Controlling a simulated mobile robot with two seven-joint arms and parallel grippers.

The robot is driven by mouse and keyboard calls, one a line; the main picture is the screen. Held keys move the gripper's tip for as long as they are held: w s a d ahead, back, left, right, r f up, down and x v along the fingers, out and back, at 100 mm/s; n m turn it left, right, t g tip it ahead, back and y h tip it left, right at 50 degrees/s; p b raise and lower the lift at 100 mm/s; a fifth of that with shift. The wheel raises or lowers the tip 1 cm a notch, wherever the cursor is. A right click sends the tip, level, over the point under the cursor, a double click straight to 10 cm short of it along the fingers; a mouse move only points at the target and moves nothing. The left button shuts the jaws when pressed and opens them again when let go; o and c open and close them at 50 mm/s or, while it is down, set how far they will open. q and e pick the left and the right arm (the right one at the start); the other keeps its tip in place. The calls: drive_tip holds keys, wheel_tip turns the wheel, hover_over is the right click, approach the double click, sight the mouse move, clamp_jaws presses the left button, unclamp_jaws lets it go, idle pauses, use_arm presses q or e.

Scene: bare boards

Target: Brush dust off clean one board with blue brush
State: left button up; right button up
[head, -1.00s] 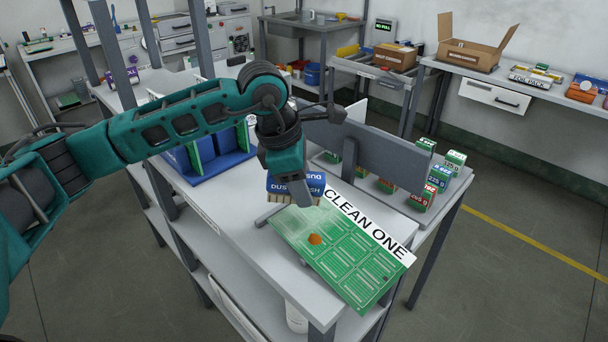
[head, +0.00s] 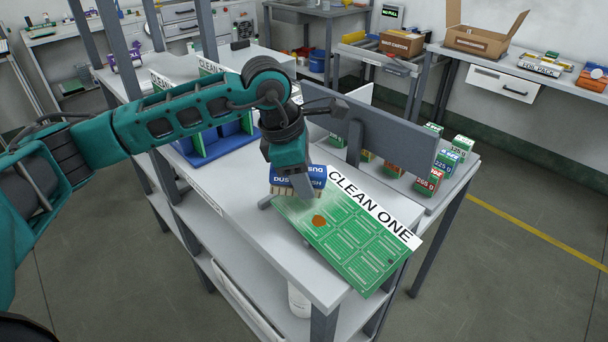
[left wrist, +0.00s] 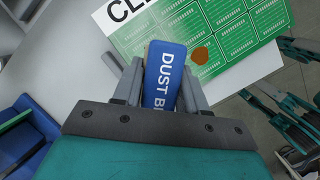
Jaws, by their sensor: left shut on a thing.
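A green circuit board (head: 362,246) lies at the near right end of the grey-white table, with a white "CLEAN ONE" label (head: 374,208) along its far edge. An orange-brown dust patch (head: 319,221) is on the board, and it also shows in the left wrist view (left wrist: 200,56). My left gripper (head: 300,187) is shut on the blue dust brush (head: 317,175), whose pale bristles point down at the board's left end. In the left wrist view the brush (left wrist: 164,75) sits between the two fingers (left wrist: 163,92). Whether the bristles touch the board is unclear. My right gripper is not clearly seen.
A grey upright panel (head: 380,136) stands behind the board. Small green, white and red boxes (head: 436,170) stand beyond it. A blue rack (head: 215,143) is left of my gripper. The table's near edge is close to the board.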

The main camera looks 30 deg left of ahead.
sight(335, 201)
use_arm(q)
drive_tip(key=shift+a+f+b, duration=0.15)
drive_tip(key=shift+f+b, duration=0.5)
drive_tip(key=shift+f, duration=0.1)
drive_tip(key=shift+a+f+b, duration=0.1)
drive_tip(key=shift+f+b, duration=0.55)
drive_tip(key=shift+f, duration=0.05)
